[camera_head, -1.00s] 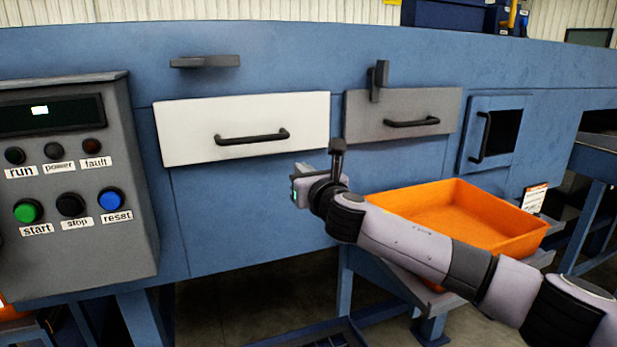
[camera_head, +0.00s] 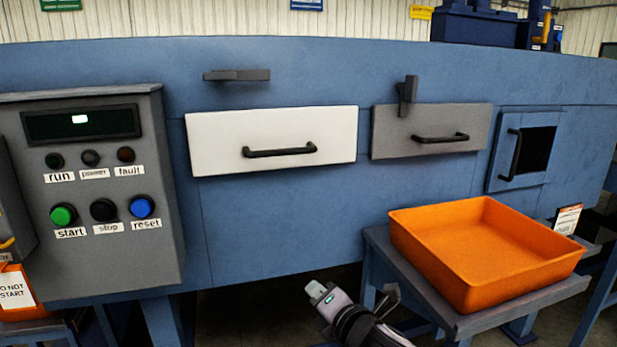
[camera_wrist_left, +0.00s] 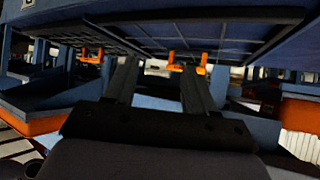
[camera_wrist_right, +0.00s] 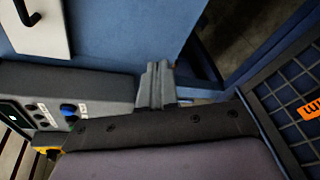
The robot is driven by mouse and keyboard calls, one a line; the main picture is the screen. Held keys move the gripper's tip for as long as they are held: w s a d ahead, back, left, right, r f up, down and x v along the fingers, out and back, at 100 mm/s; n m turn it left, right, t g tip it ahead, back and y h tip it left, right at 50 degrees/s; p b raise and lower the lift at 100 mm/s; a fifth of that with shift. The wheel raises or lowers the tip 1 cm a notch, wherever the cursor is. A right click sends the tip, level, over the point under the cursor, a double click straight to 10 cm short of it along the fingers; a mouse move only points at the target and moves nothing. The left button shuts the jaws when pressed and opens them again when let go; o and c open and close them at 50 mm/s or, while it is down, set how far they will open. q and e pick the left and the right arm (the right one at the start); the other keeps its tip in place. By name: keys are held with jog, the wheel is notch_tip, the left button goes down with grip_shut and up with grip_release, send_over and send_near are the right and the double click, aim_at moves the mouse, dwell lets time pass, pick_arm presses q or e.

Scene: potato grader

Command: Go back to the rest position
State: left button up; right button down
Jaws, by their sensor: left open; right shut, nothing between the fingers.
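My right gripper (camera_head: 392,298) is low in the head view, in front of the blue machine and left of the orange tray, touching nothing that I can see. In the right wrist view its fingers (camera_wrist_right: 157,85) are together and empty. My left gripper is out of the head view. In the left wrist view its two fingers (camera_wrist_left: 155,85) stand apart with nothing between them, below a dark frame.
The blue machine (camera_head: 285,215) has a white drawer (camera_head: 230,140), a grey drawer (camera_head: 395,135) and a control panel (camera_head: 150,265), all in front of me. The orange tray (camera_head: 410,238) rests on a grey stand (camera_head: 385,245) at the right.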

jog(key=s+d+f+m+g+h, duration=0.1)
jog(key=s+d+f+m, duration=0.5)
jog(key=s+f+m, duration=0.2)
jog(key=s+d+f+m+g+h, duration=0.1)
jog(key=s+d+f+m+h, duration=0.1)
jog(key=s+d+f+m, duration=0.4)
jog(key=s+d+f+m+g+h, duration=0.1)
jog(key=s+d+f+m, duration=0.5)
jog(key=s, duration=1)
notch_tip(320, 180, down, 4)
jog(key=m, duration=0.6)
jog(key=shift+d+m+h, duration=0.15)
jog(key=shift+m+h, duration=0.15)
jog(key=shift+m, duration=0.1)
